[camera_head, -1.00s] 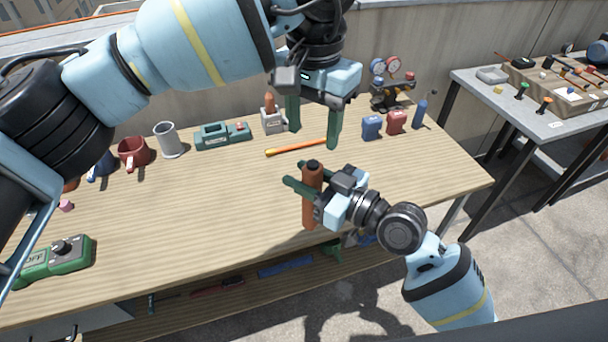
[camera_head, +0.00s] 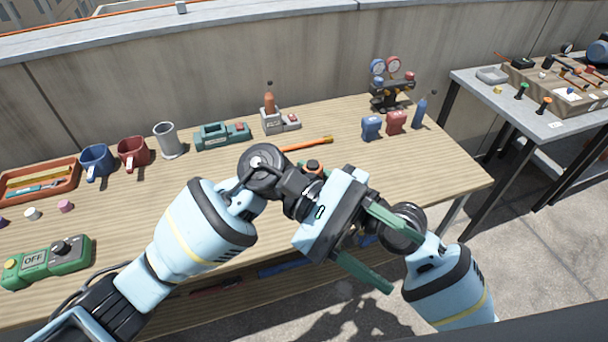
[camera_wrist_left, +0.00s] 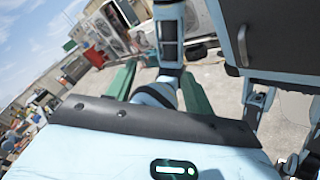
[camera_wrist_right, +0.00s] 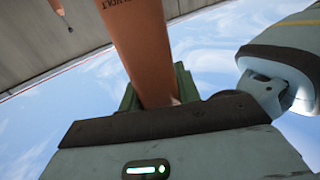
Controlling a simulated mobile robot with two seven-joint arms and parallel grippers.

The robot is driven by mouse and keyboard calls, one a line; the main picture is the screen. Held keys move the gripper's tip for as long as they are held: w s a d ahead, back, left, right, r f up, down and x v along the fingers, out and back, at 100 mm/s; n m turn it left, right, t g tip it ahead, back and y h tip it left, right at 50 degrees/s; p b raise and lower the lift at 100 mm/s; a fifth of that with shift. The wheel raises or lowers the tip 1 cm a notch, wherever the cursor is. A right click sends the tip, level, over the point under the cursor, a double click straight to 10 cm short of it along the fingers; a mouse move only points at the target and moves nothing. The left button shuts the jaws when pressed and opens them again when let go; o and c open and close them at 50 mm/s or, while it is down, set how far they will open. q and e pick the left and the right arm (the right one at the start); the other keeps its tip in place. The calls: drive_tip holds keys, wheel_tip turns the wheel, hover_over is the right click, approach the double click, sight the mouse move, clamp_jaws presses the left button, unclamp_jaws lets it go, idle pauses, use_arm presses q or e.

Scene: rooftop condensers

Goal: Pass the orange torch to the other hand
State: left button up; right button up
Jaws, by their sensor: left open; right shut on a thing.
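The orange torch is an orange-brown cylinder with a dark cap. In the head view my right gripper is hidden behind the left one. My left gripper (camera_head: 407,262) is open and empty, in front of my right arm, its fingers pointing right and down, away from the torch. In the left wrist view its fingers (camera_wrist_left: 158,85) stand apart with my blue arm between.
A side table (camera_head: 500,100) stands right.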

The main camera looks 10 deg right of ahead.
use_arm(q)
drive_tip(key=w+a+f+m+t+h, duration=0.4)
drive_tip(key=w+a+m+t, duration=0.15)
drive_tip(key=m+t, duration=0.85)
drive_tip(key=w+a+f+m+t+h, duration=0.35)
drive_tip(key=a+m+t, duration=0.35)
drive_tip(key=m+t, duration=0.8)
drive_tip(key=a+f+n+t+y, duration=0.1)
drive_tip(key=a+f+n+y, duration=0.7)
drive_tip(key=f+n+y, duration=0.45)
drive_tip(key=s+a+f+n+g+y, duration=0.2)
drive_tip(key=s+a+f+n+g, duration=0.2)
drive_tip(key=f, duration=0.6)
drive_tip(key=s+a+f+n+g+y, duration=0.3)
drive_tip(key=s+a+f+n, duration=0.5)
drive_tip(key=s+f, duration=0.3)
drive_tip(key=shift+s+n+g, duration=0.85)
drive_tip(key=shift+s+g, duration=0.05)
drive_tip(key=shift+s, duration=0.3)
